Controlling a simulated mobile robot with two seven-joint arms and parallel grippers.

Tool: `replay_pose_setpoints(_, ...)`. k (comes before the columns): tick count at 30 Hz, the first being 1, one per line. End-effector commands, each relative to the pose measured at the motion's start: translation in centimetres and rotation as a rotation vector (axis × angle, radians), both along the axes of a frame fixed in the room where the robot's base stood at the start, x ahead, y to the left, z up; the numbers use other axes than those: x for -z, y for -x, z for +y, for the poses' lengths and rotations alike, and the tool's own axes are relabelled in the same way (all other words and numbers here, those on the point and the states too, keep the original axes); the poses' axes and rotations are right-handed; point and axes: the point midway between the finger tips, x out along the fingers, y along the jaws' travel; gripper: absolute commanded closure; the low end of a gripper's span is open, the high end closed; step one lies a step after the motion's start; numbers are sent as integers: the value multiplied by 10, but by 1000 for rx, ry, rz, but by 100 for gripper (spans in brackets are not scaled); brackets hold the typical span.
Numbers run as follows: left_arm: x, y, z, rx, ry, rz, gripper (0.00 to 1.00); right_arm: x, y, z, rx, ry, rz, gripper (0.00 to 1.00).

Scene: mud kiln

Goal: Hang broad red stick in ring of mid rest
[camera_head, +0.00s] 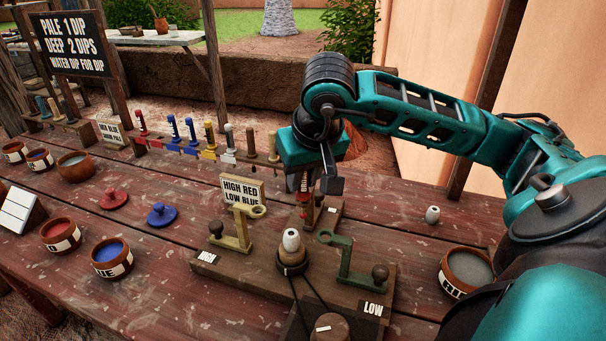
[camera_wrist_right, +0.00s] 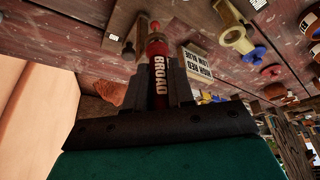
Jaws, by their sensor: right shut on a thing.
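My right gripper (camera_head: 312,188) is shut on the broad red stick (camera_head: 304,182), over the back arm of the wooden stand. In the right wrist view the red stick (camera_wrist_right: 158,70) is between the fingers, with the word BROAD on it. The mid rest is at the stand's back arm, whose base (camera_head: 328,212) shows below the gripper. Its ring is mostly hidden by the gripper and stick, so I cannot tell whether the stick is inside it. The brass high rest (camera_head: 243,226) is at the left and the green low rest (camera_head: 345,262) at the right. My left gripper is not in view.
A sign (camera_head: 243,190) reading HIGH RED LOW BLUE stands behind the stand. A white-topped peg (camera_head: 291,241) is at its centre. A row of coloured sticks (camera_head: 192,135) stands at the back. Bowls of red (camera_head: 60,234) and blue (camera_head: 111,255) are left; a bowl (camera_head: 468,270) is right.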

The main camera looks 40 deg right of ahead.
Motion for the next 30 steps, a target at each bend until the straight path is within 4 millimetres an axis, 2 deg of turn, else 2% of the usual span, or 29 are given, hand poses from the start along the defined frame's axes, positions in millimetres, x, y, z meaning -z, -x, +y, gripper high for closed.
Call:
replay_pose_setpoints(11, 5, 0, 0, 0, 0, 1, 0, 4, 0, 0, 0, 0, 0, 100)
replay_pose_setpoints(12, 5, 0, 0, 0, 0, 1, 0, 4, 0, 0, 0, 0, 0, 76)
replay_pose_setpoints(21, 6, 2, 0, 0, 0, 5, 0, 4, 0, 0, 0, 0, 0, 48)
replay_pose_setpoints(26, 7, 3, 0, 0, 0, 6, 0, 4, 0, 0, 0, 0, 0, 47)
replay_pose_setpoints(30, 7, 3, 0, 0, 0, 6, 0, 4, 0, 0, 0, 0, 0, 35)
